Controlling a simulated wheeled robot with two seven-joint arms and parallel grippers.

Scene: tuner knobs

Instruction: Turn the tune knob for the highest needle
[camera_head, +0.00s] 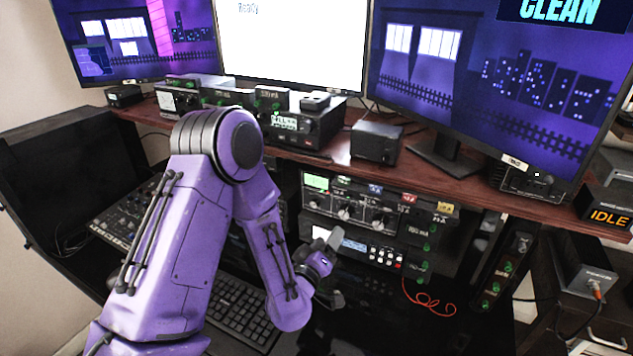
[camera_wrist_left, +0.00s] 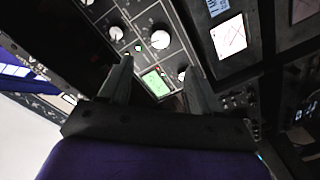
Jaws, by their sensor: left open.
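The tuner panel (camera_head: 362,213) is a dark rack unit below the desk, with a row of pale knobs and a lit green display (camera_head: 316,182). One round knob (camera_head: 344,212) shows near its middle; I cannot read which knob is labelled tune. My left gripper (camera_head: 337,268) is open in front of the rack, below the knobs. In the left wrist view its two fingers are spread, with the green display (camera_wrist_left: 155,83) between them. One knob (camera_wrist_left: 183,74) is close to the right fingertip, and another knob (camera_wrist_left: 160,40) lies beyond. Contact is unclear. A white meter face (camera_wrist_left: 229,37) shows thin dark lines.
A keyboard (camera_head: 238,310) lies under my left arm. The wooden desk (camera_head: 465,192) overhangs the rack, with monitors and boxes on it. A red cable (camera_head: 430,303) hangs at the rack's right.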

